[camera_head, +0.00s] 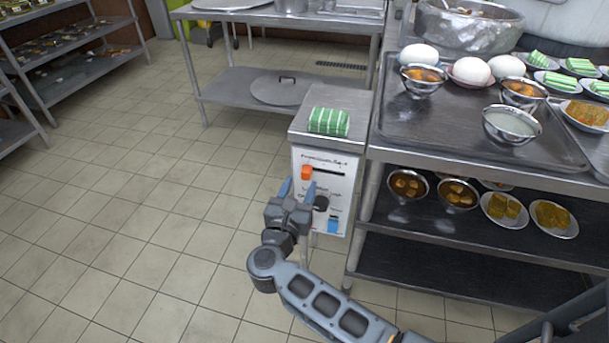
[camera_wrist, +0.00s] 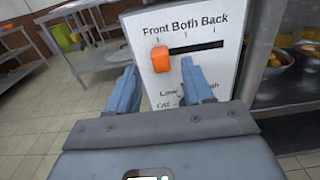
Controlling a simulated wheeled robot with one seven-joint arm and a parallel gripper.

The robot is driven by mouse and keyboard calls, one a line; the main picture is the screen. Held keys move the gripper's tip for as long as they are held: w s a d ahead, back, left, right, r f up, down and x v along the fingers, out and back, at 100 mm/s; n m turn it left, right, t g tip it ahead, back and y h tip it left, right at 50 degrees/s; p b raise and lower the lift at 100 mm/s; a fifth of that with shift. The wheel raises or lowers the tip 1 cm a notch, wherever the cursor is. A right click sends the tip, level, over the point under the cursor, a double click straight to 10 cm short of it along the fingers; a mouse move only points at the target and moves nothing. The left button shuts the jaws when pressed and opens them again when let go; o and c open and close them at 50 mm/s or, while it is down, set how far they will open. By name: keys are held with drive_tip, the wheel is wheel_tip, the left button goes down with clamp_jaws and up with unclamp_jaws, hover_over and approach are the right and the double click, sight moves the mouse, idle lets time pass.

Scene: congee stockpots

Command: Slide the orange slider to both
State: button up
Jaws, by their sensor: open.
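The orange slider (camera_head: 306,172) sits at the left end of a dark horizontal slot on a white control panel (camera_head: 338,165). In the wrist view the orange slider (camera_wrist: 160,59) stands under the word "Front"; "Both" is over the middle of the slot (camera_wrist: 205,47) and "Back" over its right end. My gripper (camera_head: 297,190) is open, its two blue fingers in front of the panel. In the wrist view my gripper (camera_wrist: 160,82) has one finger left of and below the slider and one right of and below it. I cannot tell whether either touches it.
A dark knob (camera_head: 321,203) and a blue part (camera_head: 333,224) are lower on the panel. A green striped block (camera_head: 329,121) lies on top of the box. A metal table (camera_head: 470,165) with bowls and plates stands right. The floor at left is clear.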

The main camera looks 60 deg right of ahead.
sight(305, 175)
drive_tip(key=x, duration=0.5)
drive_tip(key=shift+a, duration=0.1)
clamp_jaws()
idle(0.4)
